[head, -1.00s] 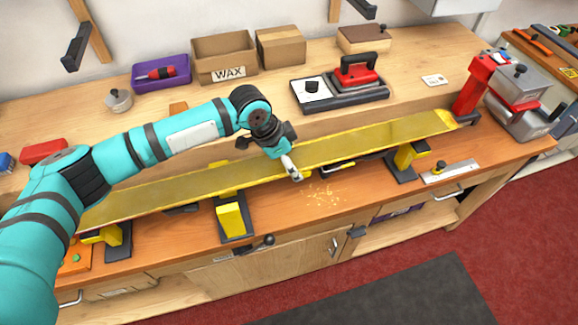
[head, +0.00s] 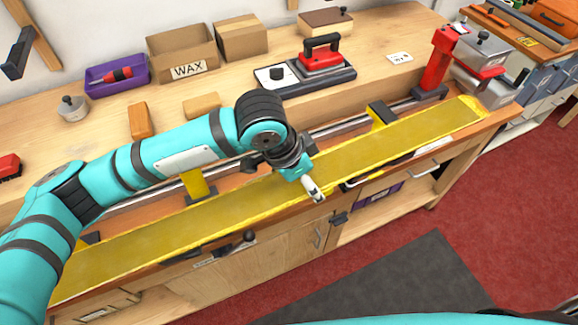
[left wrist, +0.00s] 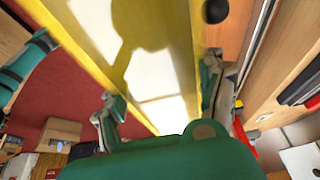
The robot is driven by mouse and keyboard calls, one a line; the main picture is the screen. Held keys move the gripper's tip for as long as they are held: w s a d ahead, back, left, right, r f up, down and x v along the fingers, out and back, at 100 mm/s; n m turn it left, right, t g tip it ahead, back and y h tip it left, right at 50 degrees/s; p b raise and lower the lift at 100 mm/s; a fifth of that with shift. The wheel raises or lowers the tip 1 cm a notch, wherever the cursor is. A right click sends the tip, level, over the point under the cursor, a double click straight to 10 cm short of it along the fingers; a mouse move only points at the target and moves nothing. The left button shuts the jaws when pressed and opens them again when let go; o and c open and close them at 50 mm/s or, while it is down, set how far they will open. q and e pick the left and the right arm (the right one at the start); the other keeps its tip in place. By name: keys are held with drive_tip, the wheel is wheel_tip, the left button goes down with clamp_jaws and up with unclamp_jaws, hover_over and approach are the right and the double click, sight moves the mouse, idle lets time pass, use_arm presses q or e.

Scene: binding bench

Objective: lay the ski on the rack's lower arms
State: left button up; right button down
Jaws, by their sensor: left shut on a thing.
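The long yellow ski (head: 400,145) stretches from lower left to right in the head view, over the bench's front part. My left gripper (head: 308,182) is shut on it near the middle. In the left wrist view the ski (left wrist: 160,60) runs between the two fingers of the left gripper (left wrist: 162,100), and light glares on its face. A black rack arm (head: 18,53) with a wooden post (head: 38,20) shows on the wall at upper left. Another rack part is cut off at the top edge. My right gripper is out of view.
Behind the ski stand yellow-topped supports (head: 380,115) on a metal rail, and a red clamp (head: 437,65). The raised shelf holds a purple tray (head: 117,76), a WAX box (head: 182,50) and a red waxing iron (head: 322,55).

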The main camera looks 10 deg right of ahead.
sight(320, 181)
use_arm(q)
drive_tip(key=shift+s+d+r, duration=0.15)
drive_tip(key=shift+s+d, duration=0.4)
drive_tip(key=shift+s, duration=0.05)
drive_tip(key=shift+s+d+r, duration=0.1)
drive_tip(key=shift+r, duration=0.05)
drive_tip(key=shift+r+p, duration=1.4)
drive_tip(key=shift+p, duration=0.65)
